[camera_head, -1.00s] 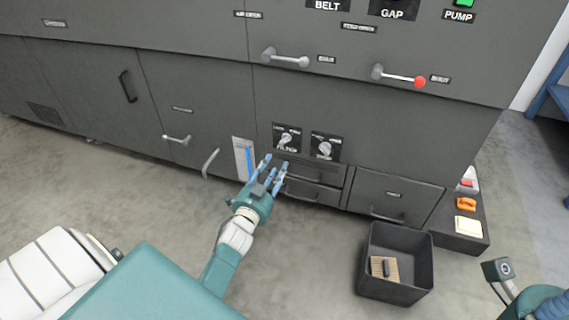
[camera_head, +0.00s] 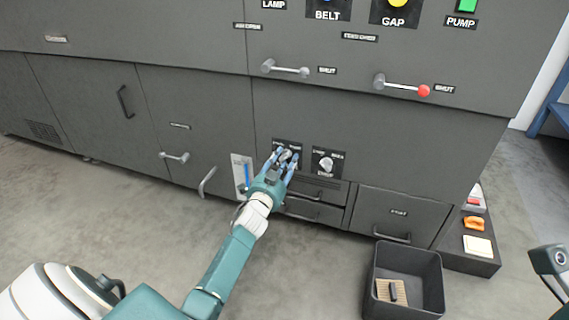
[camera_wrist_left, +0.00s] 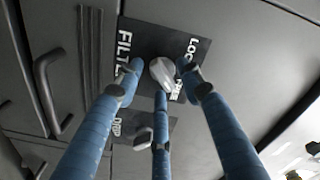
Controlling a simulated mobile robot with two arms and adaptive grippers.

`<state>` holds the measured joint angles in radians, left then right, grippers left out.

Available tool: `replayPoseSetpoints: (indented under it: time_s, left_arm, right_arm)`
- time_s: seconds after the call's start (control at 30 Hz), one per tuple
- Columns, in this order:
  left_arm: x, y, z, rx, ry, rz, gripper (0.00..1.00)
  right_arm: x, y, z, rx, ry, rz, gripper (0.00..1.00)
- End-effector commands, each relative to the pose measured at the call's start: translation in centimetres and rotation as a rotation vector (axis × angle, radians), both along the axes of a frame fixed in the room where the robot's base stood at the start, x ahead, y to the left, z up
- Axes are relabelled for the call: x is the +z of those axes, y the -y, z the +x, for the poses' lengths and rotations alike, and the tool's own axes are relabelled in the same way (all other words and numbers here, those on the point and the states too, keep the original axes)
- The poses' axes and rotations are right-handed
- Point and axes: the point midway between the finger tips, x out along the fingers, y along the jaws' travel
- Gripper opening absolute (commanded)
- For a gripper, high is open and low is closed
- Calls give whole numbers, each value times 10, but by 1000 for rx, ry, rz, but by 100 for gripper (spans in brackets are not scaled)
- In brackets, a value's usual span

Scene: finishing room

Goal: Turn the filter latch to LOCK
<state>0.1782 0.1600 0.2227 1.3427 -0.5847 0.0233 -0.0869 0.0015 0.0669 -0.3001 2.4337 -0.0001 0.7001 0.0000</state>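The filter latch is a pale grey knob (camera_wrist_left: 161,70) on a black plate (camera_wrist_left: 150,40) marked FILTER, LOCK and FREE. In the wrist view its narrow end seems to point toward FREE. In the head view the latch (camera_head: 287,154) is partly hidden by my fingers. My left gripper (camera_head: 286,156) is in front of the plate. In the wrist view its blue fingers (camera_wrist_left: 160,80) are spread around the knob, one on each side and one below. Gaps show, so it is open; contact is unclear. My right gripper's fingers are out of view.
A similar DRIP knob (camera_head: 325,163) is just right of the latch and also shows in the wrist view (camera_wrist_left: 143,137). Drawers with handles (camera_head: 312,194) lie below. An open dark bin (camera_head: 432,290) stands on the floor at right. A blue-striped gauge (camera_head: 242,175) is left.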

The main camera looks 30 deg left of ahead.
Motion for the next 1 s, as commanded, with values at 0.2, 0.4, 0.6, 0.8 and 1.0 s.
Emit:
replayPoseSetpoints:
  time_s: [0.2,0.4,0.6,0.8,1.0]
  left_arm:
    - [0,0,0,0,0,0,34]
    - [-1,1,0,-1,-1,0,1]
    - [-1,2,0,-2,-1,-12,1]
    - [-2,3,0,-3,6,-51,1]
    - [0,4,0,-4,30,-159,1]
  right_arm:
    - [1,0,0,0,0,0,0]
    - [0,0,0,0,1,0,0]
    - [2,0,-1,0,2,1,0]
    - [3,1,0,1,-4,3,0]
    - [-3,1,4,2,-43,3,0]
